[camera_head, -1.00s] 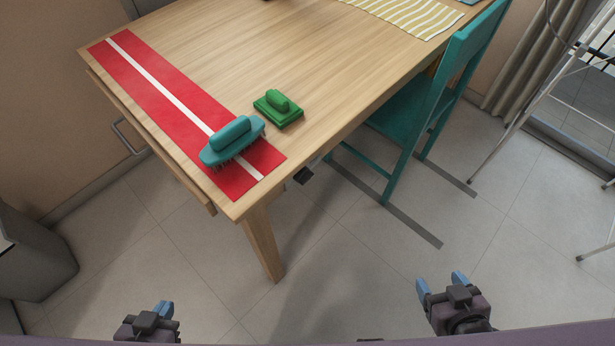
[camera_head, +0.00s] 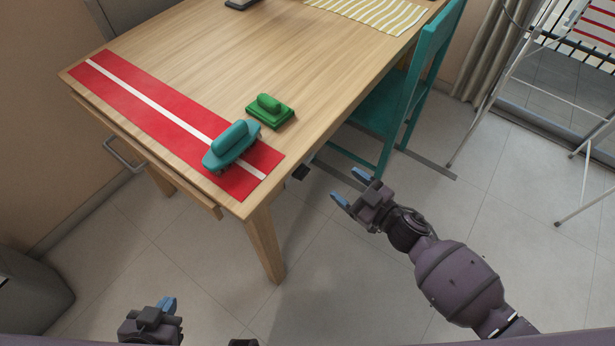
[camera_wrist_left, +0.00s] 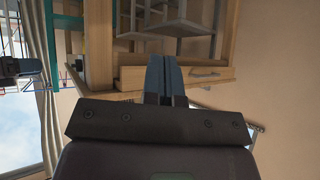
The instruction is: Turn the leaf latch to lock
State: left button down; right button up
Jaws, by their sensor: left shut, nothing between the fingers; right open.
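A small dark part (camera_head: 301,172) sticks out below the right edge of the wooden table (camera_head: 330,85). It may be the leaf latch, but it is too small to tell which way it is turned. My right gripper (camera_head: 351,187) is open and empty, with blue fingertips, a short way right of and below that part in the head view and apart from the table. My left gripper (camera_head: 168,304) is low at the left, well away from the table. In the left wrist view, its fingers (camera_wrist_left: 165,76) are shut with nothing between them.
A red runner with a white stripe (camera_head: 130,98), a teal brush (camera_head: 231,147) and a green brush (camera_head: 270,109) are on the table. A teal chair (camera_head: 390,110) stands at its right side. A white drying rack (camera_head: 540,85) is further right. Bare floor (camera_head: 330,270) lies in front.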

aim_at(306, 174)
jog(key=w+a, duration=0.1)
jog(key=a, duration=0.2)
jog(key=a+g+y+b, duration=0.1)
jog(key=a, duration=0.1)
jog(key=w+a+f+m+y, duration=0.1)
jog(key=a, duration=0.2)
jog(key=shift+w+a+g, duration=0.3)
jog(key=shift+w+g, duration=0.05)
jog(key=shift+g, duration=0.05)
jog(key=shift+b+x, duration=0.4)
jog(key=shift+x, duration=0.45)
jog(key=shift+r, duration=0.1)
jog(key=c, duration=0.9)
